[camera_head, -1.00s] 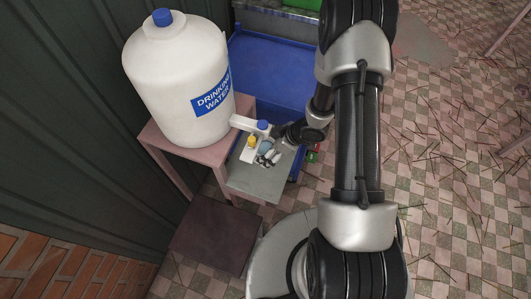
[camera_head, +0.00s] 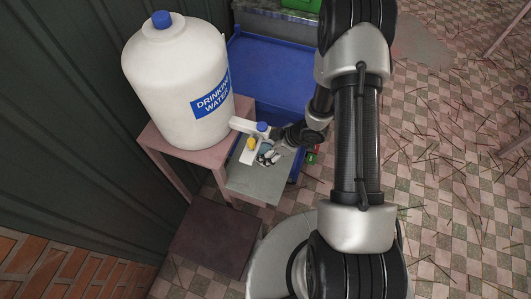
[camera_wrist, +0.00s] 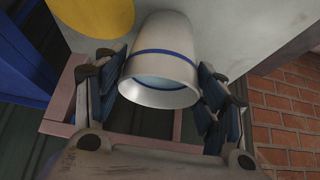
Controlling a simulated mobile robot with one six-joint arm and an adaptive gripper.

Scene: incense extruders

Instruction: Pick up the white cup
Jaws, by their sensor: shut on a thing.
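The white cup (camera_wrist: 160,62) has a blue band and fills the middle of the wrist view, its open mouth facing the camera. My gripper (camera_wrist: 166,78) is shut on the cup, with one finger on each side of its wall. In the head view, my gripper (camera_head: 268,157) is over the small grey table top (camera_head: 258,184). The cup is small there and partly hidden by my gripper. I cannot tell whether the cup touches the table.
A yellow object (camera_wrist: 95,12) is close to the cup in the wrist view. A large drinking-water bottle (camera_head: 180,85) stands at the left on a pinkish stand. A blue container (camera_head: 270,70) is behind. A brick wall (camera_wrist: 285,115) shows at the right in the wrist view.

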